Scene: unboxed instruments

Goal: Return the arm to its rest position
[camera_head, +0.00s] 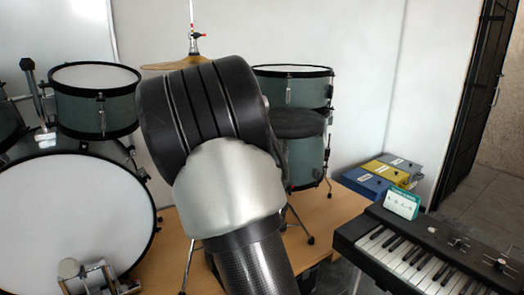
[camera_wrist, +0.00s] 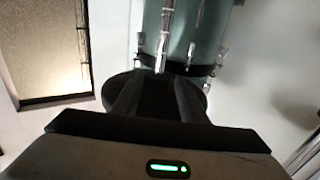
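My gripper (camera_wrist: 156,92) shows at the bottom middle of the wrist view, with a green light on its dark body. Its two dark fingers stand apart and nothing is seen held between them. A black round thing, seemingly the stool seat, lies beyond the fingers. In the head view my arm, with a black ribbed joint and a silver link, rises bent across the middle. My gripper does not show there.
A drum kit with a large bass drum (camera_head: 68,222) stands left. A black stool seat (camera_head: 298,123) and floor drum (camera_head: 306,162) are right of my arm. A keyboard (camera_head: 425,250) and coloured boxes (camera_head: 372,183) are at right. A green drum (camera_wrist: 185,35) shows in the wrist view.

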